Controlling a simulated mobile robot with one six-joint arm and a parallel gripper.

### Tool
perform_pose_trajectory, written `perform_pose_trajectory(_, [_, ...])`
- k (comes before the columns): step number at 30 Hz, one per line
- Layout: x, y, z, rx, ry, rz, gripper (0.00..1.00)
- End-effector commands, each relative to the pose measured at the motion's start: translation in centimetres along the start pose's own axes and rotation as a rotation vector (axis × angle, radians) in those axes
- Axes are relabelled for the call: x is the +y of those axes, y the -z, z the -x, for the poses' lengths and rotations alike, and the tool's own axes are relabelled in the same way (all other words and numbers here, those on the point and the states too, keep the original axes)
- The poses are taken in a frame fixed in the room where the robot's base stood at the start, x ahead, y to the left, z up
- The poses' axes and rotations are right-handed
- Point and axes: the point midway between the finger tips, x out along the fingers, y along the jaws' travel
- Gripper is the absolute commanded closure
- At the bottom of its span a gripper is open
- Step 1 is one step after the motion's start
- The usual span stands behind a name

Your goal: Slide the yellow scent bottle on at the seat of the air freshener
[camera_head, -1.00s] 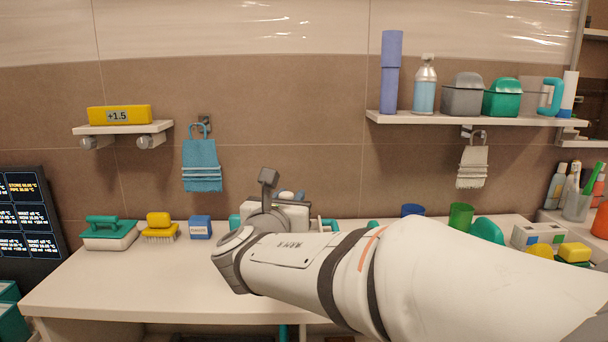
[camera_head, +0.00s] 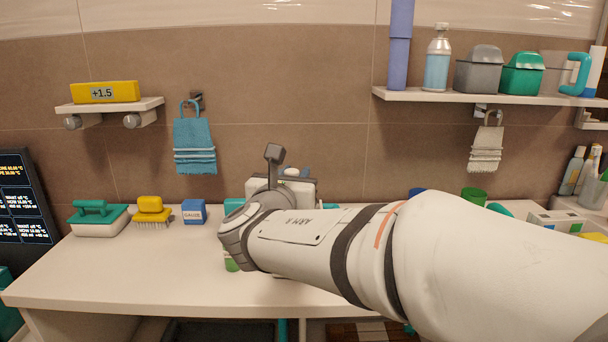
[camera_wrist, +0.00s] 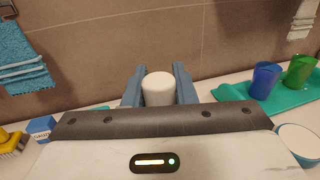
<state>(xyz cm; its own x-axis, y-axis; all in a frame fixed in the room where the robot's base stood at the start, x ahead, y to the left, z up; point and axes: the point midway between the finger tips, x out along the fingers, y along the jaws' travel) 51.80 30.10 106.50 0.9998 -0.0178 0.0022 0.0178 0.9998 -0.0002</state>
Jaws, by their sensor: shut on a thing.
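In the wrist view my gripper (camera_wrist: 158,76) has its two blue fingers closed on either side of a white round-topped cylinder (camera_wrist: 158,91). Only its white top and upper side show; the dark gripper body hides the rest, and no yellow is visible on it. In the head view my arm hides the fingers. A small green and white thing (camera_head: 231,264) shows just below my arm's wrist; I cannot tell if it is part of the held thing. I cannot make out the yellow scent bottle or the air freshener's seat in either view.
On the counter at left stand a green-topped box (camera_head: 98,219), a yellow brush (camera_head: 151,211) and a blue box (camera_head: 194,212). Blue (camera_wrist: 265,80) and green (camera_wrist: 299,71) cups stand on a teal tray (camera_wrist: 284,106) at right. The left front counter is clear.

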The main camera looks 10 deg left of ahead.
Motion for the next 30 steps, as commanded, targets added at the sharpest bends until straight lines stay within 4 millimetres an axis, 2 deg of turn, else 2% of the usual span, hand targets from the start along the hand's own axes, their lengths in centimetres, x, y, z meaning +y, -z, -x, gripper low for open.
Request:
perform_pose_trajectory(1, [0.0,0.8,0.0,0.0,0.0,0.0,0.99])
perform_pose_trajectory(13, [0.0,4.4,0.0,-0.001,0.0,0.001,0.99])
perform_pose_trajectory(30, [0.0,4.9,0.0,-0.001,0.001,0.0,0.99])
